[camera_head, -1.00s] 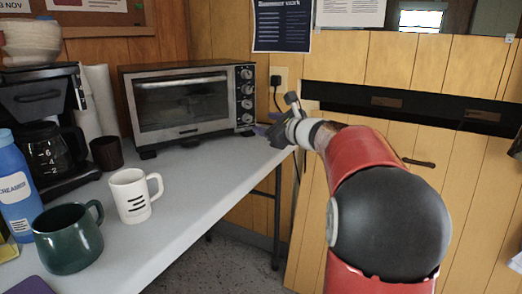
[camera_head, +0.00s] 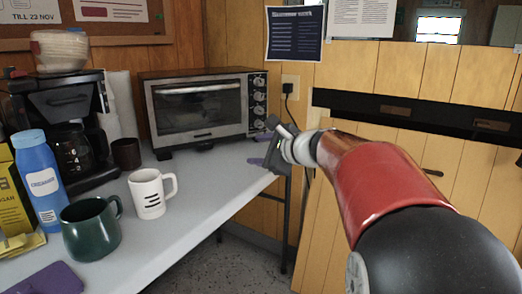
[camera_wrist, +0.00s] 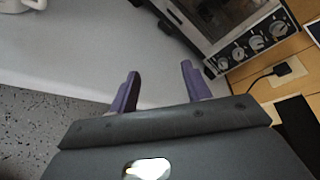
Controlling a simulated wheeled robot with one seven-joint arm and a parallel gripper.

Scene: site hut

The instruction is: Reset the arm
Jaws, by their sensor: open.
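My gripper (camera_wrist: 160,88) is open and empty in the wrist view, its two purple fingers apart over the right end of the grey table (camera_wrist: 90,60). In the head view my gripper (camera_head: 258,150) is at the table's right end, in front of the toaster oven's right side, partly hidden by its own wrist. My red and black arm reaches in from the lower right. The toaster oven (camera_head: 198,107) stands at the back of the table, and its knobs also show in the wrist view (camera_wrist: 250,42).
A white mug (camera_head: 148,197), a green mug (camera_head: 90,232), a blue creamer bottle (camera_head: 40,180) and a coffee maker (camera_head: 62,110) stand on the table's left part. A wall outlet (camera_head: 290,90) with a plugged cord is behind my arm. The table's middle right is clear.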

